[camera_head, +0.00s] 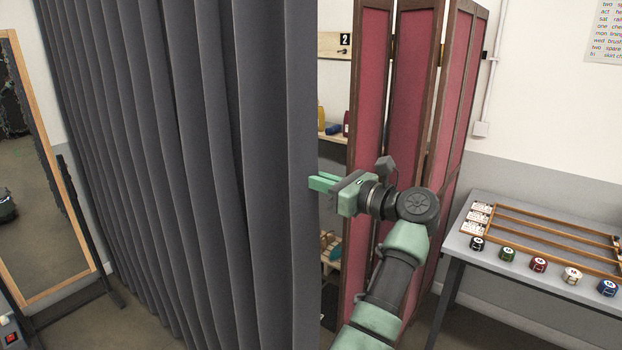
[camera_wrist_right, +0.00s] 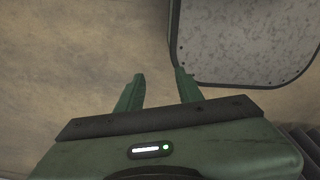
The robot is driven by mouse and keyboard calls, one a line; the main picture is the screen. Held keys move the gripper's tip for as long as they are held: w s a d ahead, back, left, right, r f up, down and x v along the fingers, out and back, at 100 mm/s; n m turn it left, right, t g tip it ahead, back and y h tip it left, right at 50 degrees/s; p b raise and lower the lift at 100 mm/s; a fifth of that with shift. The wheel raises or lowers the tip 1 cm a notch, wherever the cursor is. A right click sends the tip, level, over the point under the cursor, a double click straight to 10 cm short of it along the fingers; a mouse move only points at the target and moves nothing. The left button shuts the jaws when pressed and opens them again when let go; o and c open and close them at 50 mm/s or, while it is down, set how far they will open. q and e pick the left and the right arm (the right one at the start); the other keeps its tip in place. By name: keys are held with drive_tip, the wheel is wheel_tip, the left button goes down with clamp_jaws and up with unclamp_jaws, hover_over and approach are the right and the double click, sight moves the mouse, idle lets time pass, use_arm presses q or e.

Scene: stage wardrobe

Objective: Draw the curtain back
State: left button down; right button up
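The grey pleated curtain (camera_head: 190,150) hangs across the left half of the head view. Its free edge is a straight vertical line just right of the middle. The gripper at this edge (camera_head: 321,182) I take to be my left one; its arm rises from the bottom. Its fingers point left, with a gap between them. The nearer finger overlaps the curtain's edge in front. Whether the other finger is behind the cloth, or touches it, I cannot tell. My right gripper (camera_wrist_right: 157,90) shows in the right wrist view, open and empty above bare floor.
A red folding screen (camera_head: 412,110) stands behind the arm. Shelves (camera_head: 335,136) show between curtain and screen. A table (camera_head: 470,250) at right holds a wooden rack and several round coloured items. A framed mirror (camera_head: 90,235) stands at left. A speckled panel (camera_wrist_right: 245,40) lies near my right gripper.

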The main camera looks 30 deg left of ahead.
drive_tip(key=shift+a, duration=0.8)
drive_tip(key=shift+d, duration=0.45)
